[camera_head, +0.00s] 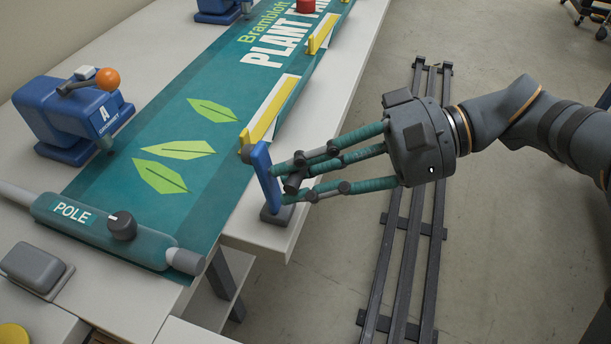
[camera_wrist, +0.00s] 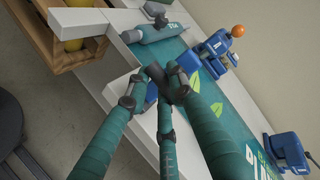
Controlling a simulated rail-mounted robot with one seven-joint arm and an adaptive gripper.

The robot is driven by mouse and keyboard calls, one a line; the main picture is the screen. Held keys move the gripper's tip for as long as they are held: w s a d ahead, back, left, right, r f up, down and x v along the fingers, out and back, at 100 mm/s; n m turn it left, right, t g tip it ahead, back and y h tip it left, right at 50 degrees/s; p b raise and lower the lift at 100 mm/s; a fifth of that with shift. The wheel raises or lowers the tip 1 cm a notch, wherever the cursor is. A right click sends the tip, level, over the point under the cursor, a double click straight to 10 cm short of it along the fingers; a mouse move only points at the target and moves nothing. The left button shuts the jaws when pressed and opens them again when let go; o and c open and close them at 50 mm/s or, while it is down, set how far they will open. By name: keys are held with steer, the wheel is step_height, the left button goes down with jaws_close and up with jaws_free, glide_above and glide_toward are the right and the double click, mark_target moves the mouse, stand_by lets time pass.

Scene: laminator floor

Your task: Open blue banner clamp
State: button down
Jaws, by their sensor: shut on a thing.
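The blue banner clamp (camera_head: 263,172) stands at the near right edge of the table, its blue lever leaning upright over a dark base (camera_head: 277,214). My gripper (camera_head: 287,180) reaches in from the right, and its green-wrapped fingers are closed at the lever, around a short dark grip part. In the wrist view, the fingertips (camera_wrist: 165,88) meet at the clamp, and a bit of blue (camera_wrist: 151,93) shows behind them; the contact is partly hidden. The green banner (camera_head: 222,107) lies on the table beside the clamp, with yellow bars (camera_head: 263,119) along its right edge.
A blue grommet press (camera_head: 66,112) with an orange ball knob stands at the left. A teal pole tool (camera_head: 88,230) lies across the near end. Dark floor rails (camera_head: 408,240) run right of the table. A wooden crate (camera_wrist: 68,38) shows in the wrist view.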

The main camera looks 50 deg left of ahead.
steer(key=c, duration=1.5)
jaws_free()
steer(key=shift+w, duration=0.1)
steer(key=v, duration=1.2)
